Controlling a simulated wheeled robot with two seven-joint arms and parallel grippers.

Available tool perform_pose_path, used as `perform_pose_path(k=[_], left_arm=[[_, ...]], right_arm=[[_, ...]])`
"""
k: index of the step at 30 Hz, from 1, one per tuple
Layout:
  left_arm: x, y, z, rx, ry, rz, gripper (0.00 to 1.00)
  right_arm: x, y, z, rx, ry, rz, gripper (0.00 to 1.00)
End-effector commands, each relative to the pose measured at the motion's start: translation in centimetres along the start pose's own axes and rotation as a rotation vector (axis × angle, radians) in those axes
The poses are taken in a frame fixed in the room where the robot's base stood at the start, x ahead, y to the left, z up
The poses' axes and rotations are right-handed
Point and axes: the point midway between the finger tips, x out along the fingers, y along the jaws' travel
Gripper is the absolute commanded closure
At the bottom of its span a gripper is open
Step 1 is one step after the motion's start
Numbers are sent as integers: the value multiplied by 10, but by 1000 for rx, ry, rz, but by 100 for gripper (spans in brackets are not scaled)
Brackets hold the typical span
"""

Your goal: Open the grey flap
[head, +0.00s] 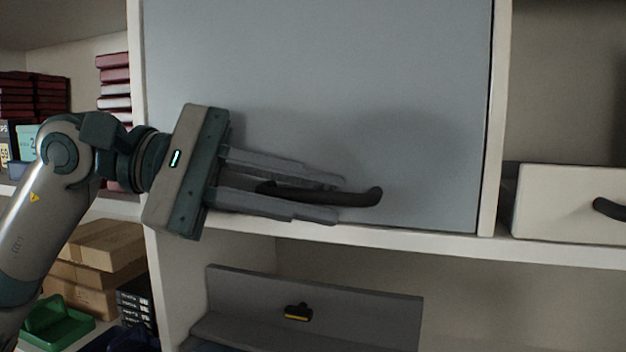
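The grey flap (330,70) fills the middle of the head view and sits flush in a white cabinet frame, closed. A dark curved handle (362,197) runs across its lower part. My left gripper (340,200) comes in from the left, with one finger above the handle and one below it. The fingers are apart, with the handle bar between them. A gap seems to show around the bar, though I cannot tell whether either finger touches it. The handle's left end is partly hidden by the fingers. My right gripper is not in view.
A white drawer (565,205) with a dark handle is at the right. Below the flap, a grey open bin (380,318) with a black and yellow clip stands in a compartment. Shelves at the left hold dark red books (113,75), brown cartons (105,243) and a green tray (55,325).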

Motion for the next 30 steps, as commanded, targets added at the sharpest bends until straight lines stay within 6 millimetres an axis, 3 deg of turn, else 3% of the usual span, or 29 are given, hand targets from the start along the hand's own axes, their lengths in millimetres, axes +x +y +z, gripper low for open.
perform_pose_path(k=[12,15,23,30], left_arm=[[6,0,0,1,0,1,82],[6,0,0,1,0,1,100],[5,-1,1,-1,0,-1,100],[2,-11,16,-28,0,-14,100]], right_arm=[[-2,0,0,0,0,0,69],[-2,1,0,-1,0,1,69],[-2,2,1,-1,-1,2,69],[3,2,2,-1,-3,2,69]])
